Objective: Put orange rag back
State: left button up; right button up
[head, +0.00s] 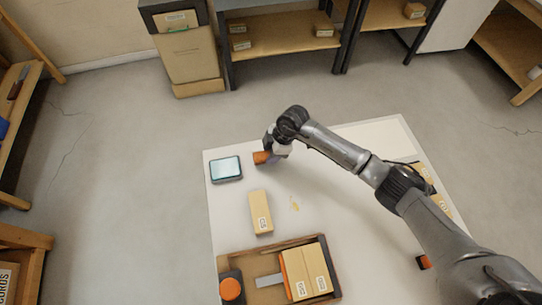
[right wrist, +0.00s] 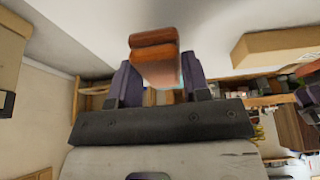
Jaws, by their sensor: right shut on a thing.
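The orange rag (head: 261,157) is a small folded block near the far left part of the white table (head: 330,245). My right gripper (head: 273,152) is shut on it. In the right wrist view, the orange-brown rag (right wrist: 154,48) sticks out between the two purple fingers of the right gripper (right wrist: 162,84). Whether the rag touches the table is hard to tell. My left gripper is not in view.
A blue-screened device (head: 226,168) lies just left of the rag. A labelled carton (head: 260,212) lies nearer the front. A wooden tray (head: 252,254) holds cartons and an orange-topped item (head: 231,289). More cartons (head: 440,204) line the right edge. The table's middle is mostly clear.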

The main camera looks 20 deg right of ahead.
notch_tip(320, 180, down, 2)
jog(key=shift+f, duration=0.35)
jog(key=shift+f, duration=0.1)
jog(key=o, duration=0.8)
jog(key=shift+o, duration=0.2)
jog(key=p+v, duration=0.2)
jog(key=v, duration=1)
